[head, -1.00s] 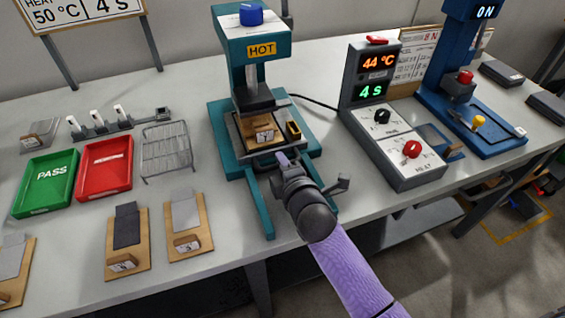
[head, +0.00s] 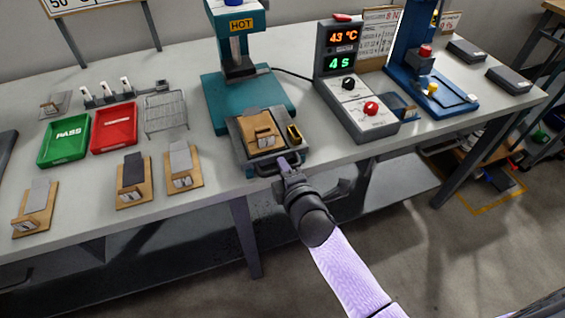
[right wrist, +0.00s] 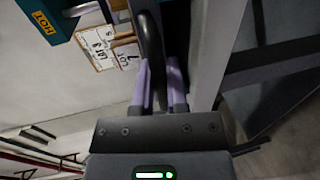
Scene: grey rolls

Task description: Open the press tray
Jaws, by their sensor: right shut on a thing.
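The teal press (head: 245,92) with its HOT label stands at the back middle of the bench in the head view. Its dark press tray (head: 240,146) is pulled out in front of the press base, with a wooden piece (head: 258,126) and a small yellow-and-black item (head: 294,134) on it. My right gripper (head: 287,166) is shut on the tray's front handle, at the bench's front edge. In the right wrist view the purple fingers (right wrist: 160,88) are on either side of the dark handle bar (right wrist: 153,55). My left gripper is out of view.
A control box (head: 358,105) reading 43 °C and 4 S stands right of the press, with a blue machine (head: 425,85) beyond. Green PASS (head: 64,142) and red (head: 114,128) trays, a wire rack (head: 166,113) and several wooden boards lie left.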

